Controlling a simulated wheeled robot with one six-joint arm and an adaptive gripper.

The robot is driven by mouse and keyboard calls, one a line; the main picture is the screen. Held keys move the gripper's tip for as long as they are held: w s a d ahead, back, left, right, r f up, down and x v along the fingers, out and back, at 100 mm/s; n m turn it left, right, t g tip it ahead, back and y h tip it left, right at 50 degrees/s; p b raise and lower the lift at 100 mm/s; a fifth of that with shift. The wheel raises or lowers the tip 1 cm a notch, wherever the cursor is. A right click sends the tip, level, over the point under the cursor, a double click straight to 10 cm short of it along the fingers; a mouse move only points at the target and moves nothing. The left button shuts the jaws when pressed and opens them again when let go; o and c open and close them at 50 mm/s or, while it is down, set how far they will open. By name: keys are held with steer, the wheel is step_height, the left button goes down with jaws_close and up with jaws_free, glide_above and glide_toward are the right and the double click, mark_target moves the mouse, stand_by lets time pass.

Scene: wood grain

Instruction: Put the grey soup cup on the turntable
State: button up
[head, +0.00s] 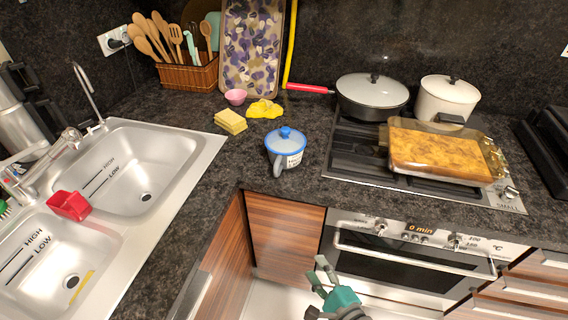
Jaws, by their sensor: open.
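The grey soup cup (284,157) stands upright on the dark countertop near its inner corner. It has a blue lid with a knob, a handle toward the front and a label on its side. My gripper (316,268) is open and empty, low in front of the counter and below the cup, well apart from it. I cannot make out a turntable in this view.
A double sink (165,165) lies left, with a red container (69,205). Yellow sponges (230,121), a yellow cloth (264,109) and a pink bowl (235,96) sit behind the cup. A pan (371,98), pot (447,101) and baking dish (440,155) occupy the hob.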

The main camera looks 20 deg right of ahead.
steer(key=w+r+m+y, duration=0.2)
steer(key=w+r+m, duration=0.3)
steer(key=w, duration=0.4)
steer(key=m+t+y, duration=0.2)
steer(key=m+y, duration=0.1)
steer(key=m, duration=0.1)
glide_toward(278, 173)
steer(key=r, duration=0.1)
steer(key=x, duration=0.5)
steer(key=shift+w+a, duration=0.1)
steer(key=shift+a, duration=0.1)
steer(key=shift+f+x, duration=0.2)
steer(key=shift+x, duration=0.7)
steer(key=shift+f+x, duration=0.15)
steer(key=shift+x, duration=0.75)
steer(key=shift+f+x, duration=0.2)
steer(key=shift+x, duration=0.7)
steer(key=shift+d, duration=0.1)
jaws_close()
